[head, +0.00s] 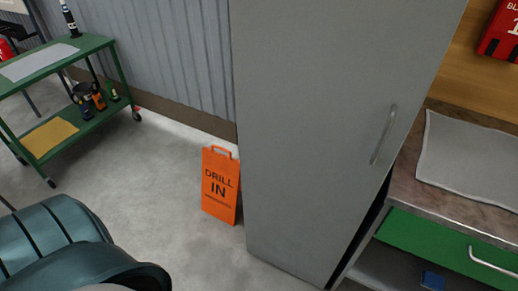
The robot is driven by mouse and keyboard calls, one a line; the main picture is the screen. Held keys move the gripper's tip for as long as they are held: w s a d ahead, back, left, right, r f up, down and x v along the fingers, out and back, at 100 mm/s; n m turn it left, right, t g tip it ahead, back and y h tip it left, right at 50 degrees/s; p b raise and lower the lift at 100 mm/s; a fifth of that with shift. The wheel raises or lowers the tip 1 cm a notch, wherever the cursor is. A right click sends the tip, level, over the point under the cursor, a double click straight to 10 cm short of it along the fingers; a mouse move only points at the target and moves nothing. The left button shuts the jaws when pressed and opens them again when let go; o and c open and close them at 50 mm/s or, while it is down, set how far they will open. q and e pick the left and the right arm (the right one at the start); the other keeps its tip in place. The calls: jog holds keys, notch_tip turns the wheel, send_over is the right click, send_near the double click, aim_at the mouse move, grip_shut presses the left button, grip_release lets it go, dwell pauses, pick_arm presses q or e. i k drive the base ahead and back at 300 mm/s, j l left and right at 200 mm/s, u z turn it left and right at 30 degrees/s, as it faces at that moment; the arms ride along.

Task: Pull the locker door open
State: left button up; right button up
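The tall grey locker door (310,140) fills the middle of the head view, its top cut off by the frame. Its slim upright metal handle (384,134) is near the door's right edge. The door looks shut or nearly so; a dark gap runs along its lower right edge, beside the bench, and I cannot tell whether this is an opening. Neither of my grippers is in view, and nothing is touching the handle.
An orange folding drill sign (220,186) stands on the floor left of the locker. A workbench (410,190) with a grey cloth (470,155) and green drawer (430,242) is close on the right. A green cart (90,45) stands back left. Floor between is clear.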

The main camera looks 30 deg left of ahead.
aim_at(328, 94)
jog(key=u, duration=0.7)
jog(key=i, duration=0.1)
